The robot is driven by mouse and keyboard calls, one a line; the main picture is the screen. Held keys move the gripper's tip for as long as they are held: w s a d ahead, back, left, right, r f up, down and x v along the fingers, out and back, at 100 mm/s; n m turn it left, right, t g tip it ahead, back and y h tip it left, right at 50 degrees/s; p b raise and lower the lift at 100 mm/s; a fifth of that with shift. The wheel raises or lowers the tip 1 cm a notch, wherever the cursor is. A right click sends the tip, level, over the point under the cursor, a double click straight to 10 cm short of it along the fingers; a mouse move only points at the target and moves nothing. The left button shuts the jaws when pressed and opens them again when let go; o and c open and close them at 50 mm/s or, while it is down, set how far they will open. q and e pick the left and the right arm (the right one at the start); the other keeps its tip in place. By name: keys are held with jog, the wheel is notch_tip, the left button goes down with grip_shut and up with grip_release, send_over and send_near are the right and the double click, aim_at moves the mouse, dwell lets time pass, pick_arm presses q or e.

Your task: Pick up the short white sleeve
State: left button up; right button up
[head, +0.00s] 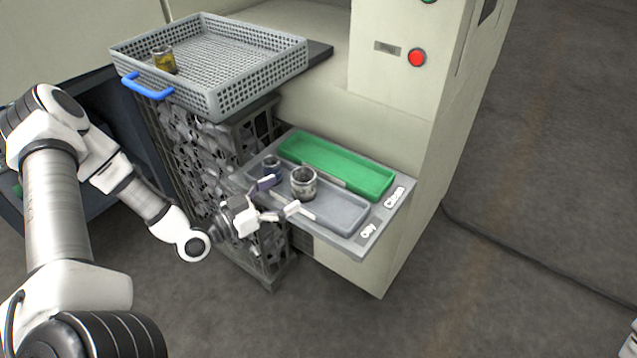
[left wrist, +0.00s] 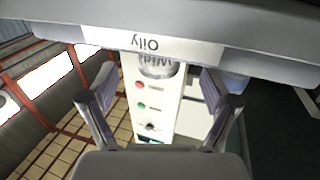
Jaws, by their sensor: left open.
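A short, wide whitish sleeve (head: 303,187) with dark stains stands upright in the grey compartment (head: 345,217) of the two-part tray, beside the "Oily" label. A smaller dark bluish sleeve (head: 271,168) stands left of it. My left gripper (head: 279,197) is open and empty at the tray's left side, its fingers pointing toward the whitish sleeve. Whether a finger touches it I cannot tell.
The green compartment (head: 340,167) beside the "Clean" label is empty. A grey mesh basket (head: 262,83) with a blue handle stands higher at the back left, holding a yellowish sleeve (head: 164,62). The machine wall (head: 400,130) with a red button rises behind the tray.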

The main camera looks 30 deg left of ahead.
aim_at(293, 186)
pick_arm(q)
jog(key=shift+w+d, duration=0.35)
jog(key=shift+w, duration=0.1)
jog(key=shift+r+b, duration=0.1)
jog(key=shift+b, duration=0.2)
jog(key=shift+w+d, duration=0.1)
jog(key=shift+w, duration=0.2)
jog(key=b+x, duration=0.1)
jog(key=x, duration=0.3)
jog(key=shift+w+d, duration=0.1)
jog(key=shift+w, duration=0.3)
jog(key=shift+s+r, duration=0.1)
jog(key=shift+s, duration=0.05)
pick_arm(e)
jog(key=shift+s+a+f, duration=0.1)
jog(key=shift+s+f, duration=0.25)
jog(key=shift+f, duration=0.5)
pick_arm(q)
jog(key=c, duration=1.6)
